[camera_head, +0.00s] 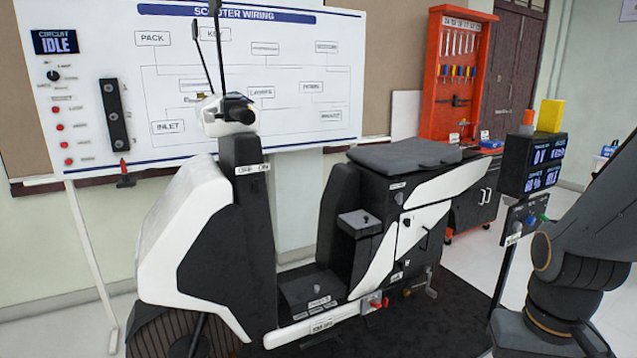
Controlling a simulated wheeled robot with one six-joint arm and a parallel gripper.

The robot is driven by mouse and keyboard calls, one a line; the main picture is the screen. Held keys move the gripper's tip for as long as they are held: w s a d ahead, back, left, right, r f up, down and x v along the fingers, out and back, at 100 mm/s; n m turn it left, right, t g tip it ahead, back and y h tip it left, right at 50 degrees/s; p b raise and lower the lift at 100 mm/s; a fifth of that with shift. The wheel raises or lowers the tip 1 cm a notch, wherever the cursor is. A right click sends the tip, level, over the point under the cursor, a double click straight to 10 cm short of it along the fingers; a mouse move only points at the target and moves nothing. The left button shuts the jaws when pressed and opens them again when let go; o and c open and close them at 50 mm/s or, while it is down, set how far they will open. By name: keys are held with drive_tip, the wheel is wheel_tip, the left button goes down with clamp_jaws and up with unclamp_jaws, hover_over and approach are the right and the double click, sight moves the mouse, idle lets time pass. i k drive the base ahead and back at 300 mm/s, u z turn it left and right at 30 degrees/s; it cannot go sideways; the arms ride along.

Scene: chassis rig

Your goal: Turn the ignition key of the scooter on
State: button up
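The white and black scooter (215,235) stands upright in the middle of the view, its front wheel toward the lower left. A small white label (252,169) reading OFF and ON sits on the dark front column below the handlebar (230,112). The ignition key is too small to make out there, so I cannot tell its position. My arm (590,240) shows at the right, to the right of the scooter and apart from it. My gripper is out of view.
A wiring board (240,60) stands behind the scooter, its display reading IDLE. An orange tool cabinet (455,70) is at the back right. A post with displays (530,165) and a control box (522,216) stands between the scooter and my arm. A dark mat (445,315) lies under the scooter.

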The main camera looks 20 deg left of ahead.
sight(255, 184)
drive_tip(key=z, duration=0.25)
drive_tip(key=i, duration=0.3)
drive_tip(key=u, duration=1.15)
